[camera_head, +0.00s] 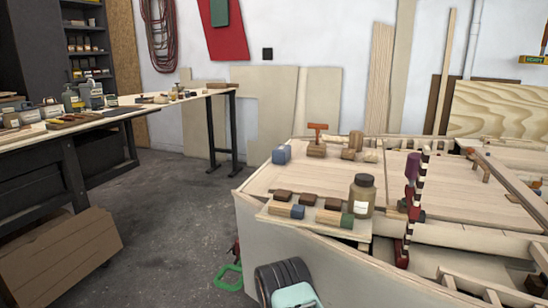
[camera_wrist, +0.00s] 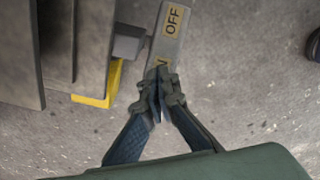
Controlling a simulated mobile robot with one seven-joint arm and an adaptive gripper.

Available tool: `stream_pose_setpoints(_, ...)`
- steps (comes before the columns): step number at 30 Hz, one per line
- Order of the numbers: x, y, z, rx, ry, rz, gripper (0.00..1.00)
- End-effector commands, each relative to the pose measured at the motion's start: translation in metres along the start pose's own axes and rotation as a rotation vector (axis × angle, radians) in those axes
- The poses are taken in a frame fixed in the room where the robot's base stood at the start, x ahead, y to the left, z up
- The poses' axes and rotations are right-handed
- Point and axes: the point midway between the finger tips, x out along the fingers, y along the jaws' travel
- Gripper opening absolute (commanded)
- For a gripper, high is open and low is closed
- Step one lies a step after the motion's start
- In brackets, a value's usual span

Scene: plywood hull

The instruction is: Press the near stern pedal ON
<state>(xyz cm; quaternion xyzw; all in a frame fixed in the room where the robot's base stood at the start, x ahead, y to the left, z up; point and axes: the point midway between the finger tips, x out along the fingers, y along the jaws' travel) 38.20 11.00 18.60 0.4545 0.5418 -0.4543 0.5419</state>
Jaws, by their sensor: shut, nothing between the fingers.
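In the wrist view, a grey pedal (camera_wrist: 176,38) has an orange label reading OFF at its upper end. A second label lower down is mostly hidden behind my fingertips; only part of a letter shows. My gripper (camera_wrist: 160,82) is shut and empty, its fingertips together over the pedal's lower end. I cannot tell whether the tips touch the pedal. A grey block (camera_wrist: 128,43) and a yellow part (camera_wrist: 100,88) sit just left of the pedal. The pedal cannot be made out in the head view.
Grey hull-side panels (camera_wrist: 60,40) fill the wrist view's upper left; bare concrete lies right of the pedal. In the head view, the plywood hull (camera_head: 300,255) carries blocks and a brown jar (camera_head: 361,195). A workbench (camera_head: 60,130) stands left.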

Motion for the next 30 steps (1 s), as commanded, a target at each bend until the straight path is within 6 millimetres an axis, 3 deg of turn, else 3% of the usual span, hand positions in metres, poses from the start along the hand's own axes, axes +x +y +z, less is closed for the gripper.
stream_pose_setpoints(30,0.017,-0.002,0.001,0.0,-0.001,-0.003,0.0)
